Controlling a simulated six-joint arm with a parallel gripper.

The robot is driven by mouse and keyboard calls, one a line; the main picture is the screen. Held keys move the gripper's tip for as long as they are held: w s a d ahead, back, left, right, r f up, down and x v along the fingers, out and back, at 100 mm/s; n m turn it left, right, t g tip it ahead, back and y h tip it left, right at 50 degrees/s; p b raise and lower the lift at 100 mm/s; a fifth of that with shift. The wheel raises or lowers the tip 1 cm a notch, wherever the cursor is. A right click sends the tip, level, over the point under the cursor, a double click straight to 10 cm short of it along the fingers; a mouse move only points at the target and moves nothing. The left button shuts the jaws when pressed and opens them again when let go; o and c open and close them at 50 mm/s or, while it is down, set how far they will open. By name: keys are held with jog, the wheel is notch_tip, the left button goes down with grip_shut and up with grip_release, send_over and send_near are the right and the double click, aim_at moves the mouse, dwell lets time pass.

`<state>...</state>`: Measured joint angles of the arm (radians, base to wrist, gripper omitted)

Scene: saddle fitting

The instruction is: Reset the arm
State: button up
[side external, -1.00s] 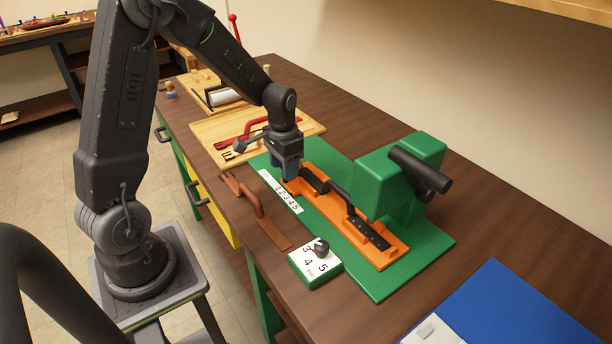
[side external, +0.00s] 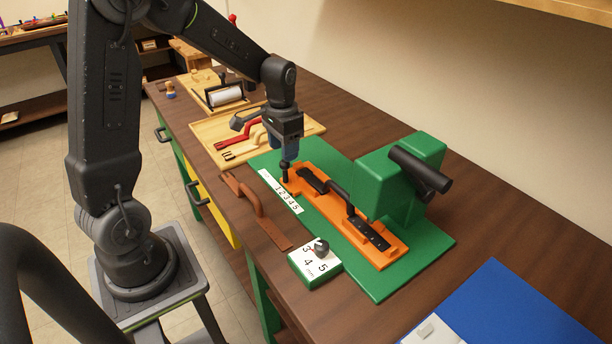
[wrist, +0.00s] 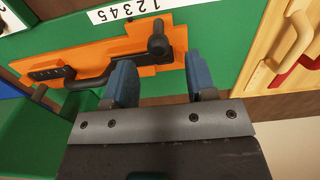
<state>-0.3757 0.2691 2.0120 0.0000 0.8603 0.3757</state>
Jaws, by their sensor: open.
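My gripper (side external: 289,154) is above the far left end of the orange fixture (side external: 387,259), with its blue fingers pointing down. In the wrist view the two blue fingers (wrist: 160,80) stand apart with nothing between them. A dark round-topped knob (wrist: 158,43) on the orange fixture shows just beyond the fingertips, apart from them. A black bar with a bent handle (side external: 340,190) lies along the fixture. The fixture lies on a green base plate (side external: 420,262) with a number strip (side external: 281,191) along its edge.
A green block with a black cylinder (side external: 400,165) stands behind the fixture. A number dial box (side external: 315,264) and a brown handled tool (side external: 257,208) lie in front. A wooden board (side external: 215,128) with red-handled tools is to the left. A blue mat (side external: 490,310) lies at lower right.

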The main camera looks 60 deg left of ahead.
jog(key=shift+r, duration=0.25)
jog(key=s+d+r+t, duration=0.5)
jog(key=s+d+r, duration=0.7)
jog(key=s+d, duration=0.2)
jog(key=shift+s+r+t, duration=0.25)
jog(key=shift+s+t, duration=0.05)
jog(key=shift+s, duration=0.8)
